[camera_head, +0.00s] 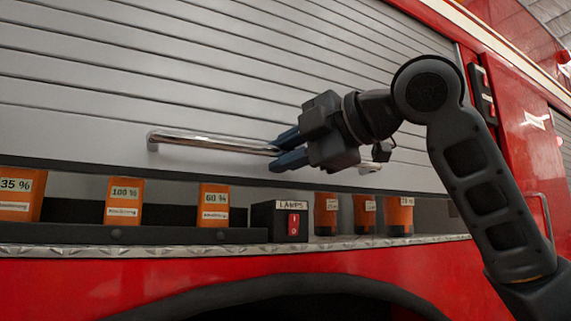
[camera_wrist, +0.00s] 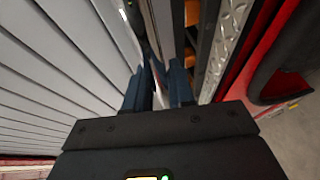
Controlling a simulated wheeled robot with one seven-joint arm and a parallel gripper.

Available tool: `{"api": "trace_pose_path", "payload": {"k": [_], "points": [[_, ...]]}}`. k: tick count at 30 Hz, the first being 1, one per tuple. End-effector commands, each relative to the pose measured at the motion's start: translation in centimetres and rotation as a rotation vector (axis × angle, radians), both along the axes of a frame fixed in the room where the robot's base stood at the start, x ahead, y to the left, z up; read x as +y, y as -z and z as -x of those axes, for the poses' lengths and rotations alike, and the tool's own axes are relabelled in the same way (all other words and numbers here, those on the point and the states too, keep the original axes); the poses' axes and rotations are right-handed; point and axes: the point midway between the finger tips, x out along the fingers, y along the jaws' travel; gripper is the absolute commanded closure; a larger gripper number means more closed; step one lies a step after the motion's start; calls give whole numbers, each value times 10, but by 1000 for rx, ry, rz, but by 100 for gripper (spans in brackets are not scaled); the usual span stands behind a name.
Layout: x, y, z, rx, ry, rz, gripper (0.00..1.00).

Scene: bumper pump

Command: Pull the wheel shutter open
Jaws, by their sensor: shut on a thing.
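The wheel shutter (camera_head: 200,80) is a grey slatted roller door on the red truck. It is raised a little, with a gap under its bottom edge. A chrome bar handle (camera_head: 205,144) runs along its lowest slat. My gripper (camera_head: 276,152) has its blue fingers shut on the handle bar, to the right of its left end. In the wrist view the fingers of my gripper (camera_wrist: 160,85) point toward the shutter's edge, with the slats (camera_wrist: 50,80) on the left. The grip on the bar is partly hidden by the gripper body.
Behind the gap, orange containers (camera_head: 124,202) with percent labels stand on a shelf. A black box (camera_head: 280,220) labelled LAMPS has a red switch. A tread-plate ledge (camera_head: 150,248) runs below, above a dark wheel arch (camera_head: 280,290). A grab rail (camera_head: 545,215) is at the right.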

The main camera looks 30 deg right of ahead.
Motion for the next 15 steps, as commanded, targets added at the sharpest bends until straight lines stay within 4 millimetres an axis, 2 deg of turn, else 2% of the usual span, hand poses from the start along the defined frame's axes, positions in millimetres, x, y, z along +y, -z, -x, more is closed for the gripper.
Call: {"api": "trace_pose_path", "payload": {"k": [1, 15], "points": [[0, -30, 0, -6, 0, -1, 100], [0, -168, 0, -6, 0, -1, 100]]}}
